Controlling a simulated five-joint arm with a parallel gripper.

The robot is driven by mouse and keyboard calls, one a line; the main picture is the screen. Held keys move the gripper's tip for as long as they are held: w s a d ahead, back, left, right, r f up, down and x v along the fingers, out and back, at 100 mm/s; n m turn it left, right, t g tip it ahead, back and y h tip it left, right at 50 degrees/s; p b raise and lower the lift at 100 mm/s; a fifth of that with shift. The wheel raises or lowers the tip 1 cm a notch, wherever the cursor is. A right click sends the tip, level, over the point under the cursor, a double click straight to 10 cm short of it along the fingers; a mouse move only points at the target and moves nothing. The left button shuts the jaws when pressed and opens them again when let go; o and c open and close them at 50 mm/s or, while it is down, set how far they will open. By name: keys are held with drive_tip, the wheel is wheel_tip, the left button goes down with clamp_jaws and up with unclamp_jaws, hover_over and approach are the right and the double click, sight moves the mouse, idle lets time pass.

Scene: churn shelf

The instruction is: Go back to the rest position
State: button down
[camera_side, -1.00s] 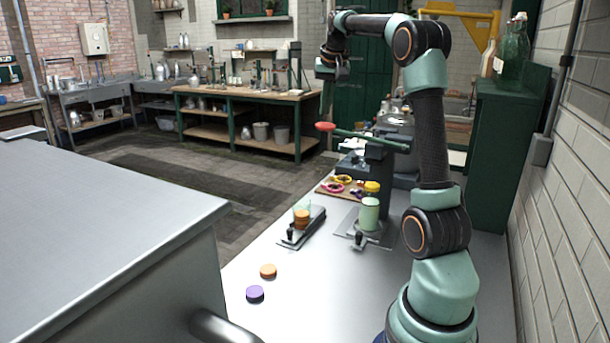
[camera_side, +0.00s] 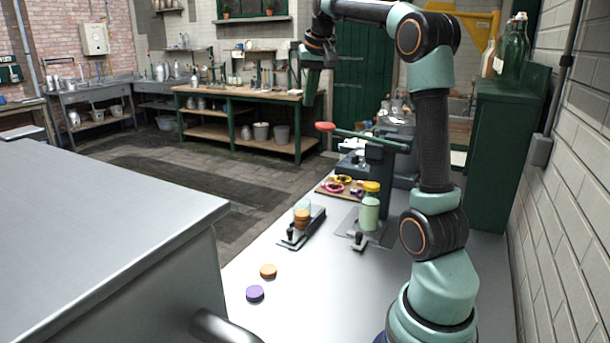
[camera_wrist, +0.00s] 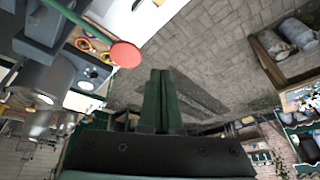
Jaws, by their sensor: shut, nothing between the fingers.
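My gripper (camera_side: 309,84) hangs high in the side view, above and to the left of the press lever, with its fingers pointing down. In the wrist view my gripper's two green fingers (camera_wrist: 161,100) lie close together and hold nothing. A jar with pale green contents and a yellow lid (camera_side: 370,206) stands upright on the press's base plate, well below my gripper. My gripper touches nothing.
The press lever has a red knob (camera_side: 325,126) that sticks out to the left. A second jar (camera_side: 302,215) stands in a small dark fixture. An orange lid (camera_side: 268,271) and a purple lid (camera_side: 255,293) lie on the bench. A large metal cabinet (camera_side: 90,220) fills the left foreground.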

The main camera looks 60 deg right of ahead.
drive_tip(key=s+a+f+n+t+y, duration=0.1)
drive_tip(key=s+a+f+n, duration=0.2)
drive_tip(key=a, duration=0.9)
drive_tip(key=a+f+n+t+y, duration=0.1)
drive_tip(key=a+f+n, duration=0.3)
drive_tip(key=a, duration=0.8)
drive_tip(key=s+a+f+n+y, duration=0.1)
drive_tip(key=s+a+f+n, duration=0.2)
drive_tip(key=s+a+f, duration=0.2)
drive_tip(key=shift+s+a+f, duration=0.25)
drive_tip(key=shift+a+f, duration=0.35)
drive_tip(key=shift+a, duration=0.5)
